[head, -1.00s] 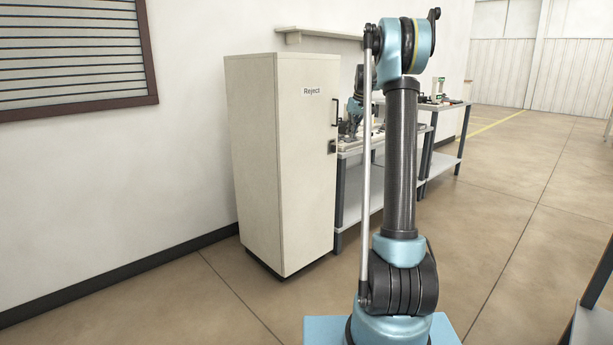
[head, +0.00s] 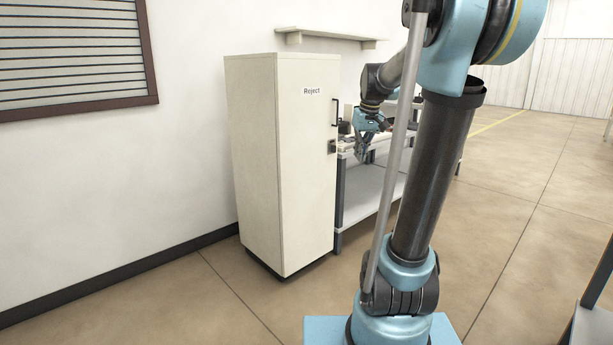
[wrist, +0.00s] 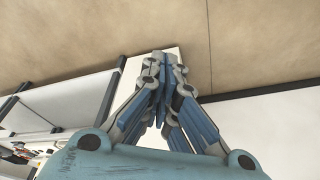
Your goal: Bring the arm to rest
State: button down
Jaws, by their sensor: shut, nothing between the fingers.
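My arm rises from its light blue base and leans to the right in the head view, with its upper joint partly cut off by the top edge. The forearm reaches away behind the upright link. My gripper (head: 363,152) hangs in front of the workbench, just right of the Reject cabinet in the picture. In the wrist view my gripper (wrist: 165,62) has its blue and grey fingers drawn together, with nothing held between them. A gap to the cabinet cannot be judged exactly.
The tall cream Reject cabinet (head: 306,170) stands closed against the wall. A workbench (head: 372,195) with several items stands behind my arm, partly hidden. A wall shelf (head: 335,39) is above. Another table's edge (head: 594,325) is at lower right. Open floor (head: 520,230) lies to the right.

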jog(key=s+f+m, duration=0.1)
jog(key=s+f, duration=0.5)
jog(key=s, duration=0.3)
jog(key=s+f, duration=0.7)
jog(key=s, duration=0.3)
jog(key=s+f+m+h, duration=0.1)
jog(key=s+f, duration=0.6)
jog(key=s, duration=0.2)
jog(key=shift+s+d+m, duration=0.25)
jog(key=shift+s+m, duration=0.05)
jog(key=shift+s, duration=0.1)
jog(key=shift+w+f, duration=0.15)
jog(key=shift+w, duration=0.3)
